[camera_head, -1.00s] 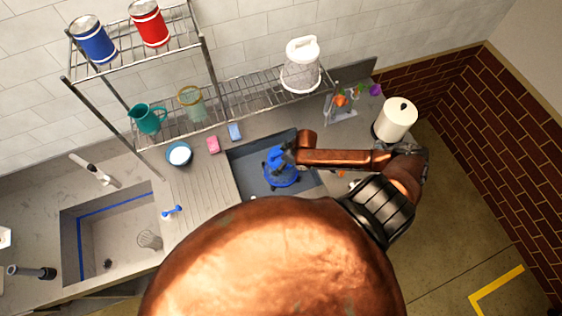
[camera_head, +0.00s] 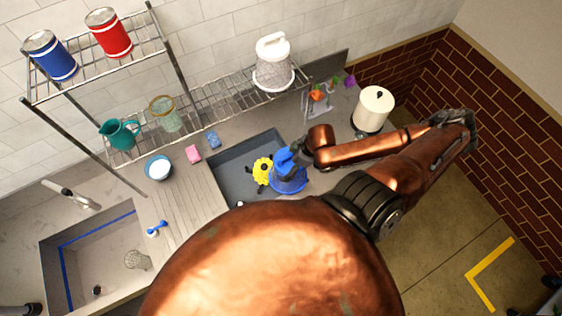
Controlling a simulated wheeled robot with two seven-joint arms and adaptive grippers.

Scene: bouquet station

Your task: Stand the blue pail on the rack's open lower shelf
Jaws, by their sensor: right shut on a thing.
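The blue pail (camera_head: 287,181) is at the right part of the dark tray on the counter. My right gripper (camera_head: 290,158) is shut on the pail's upper part, and the gripper and arm hide some of it. I cannot tell whether the pail is clear of the tray floor. The rack's open lower wire shelf (camera_head: 228,103) runs along the wall behind, with a bare stretch between a glass jar (camera_head: 165,114) and a white lidded container (camera_head: 273,66). My left gripper is not in view.
A yellow flower-like thing (camera_head: 262,170) lies in the dark tray (camera_head: 234,180) beside the pail. A teal pitcher (camera_head: 121,134) is on the lower shelf. Blue (camera_head: 50,57) and red (camera_head: 109,34) tins stand on the upper shelf. A cream canister (camera_head: 373,109) stands to the right.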

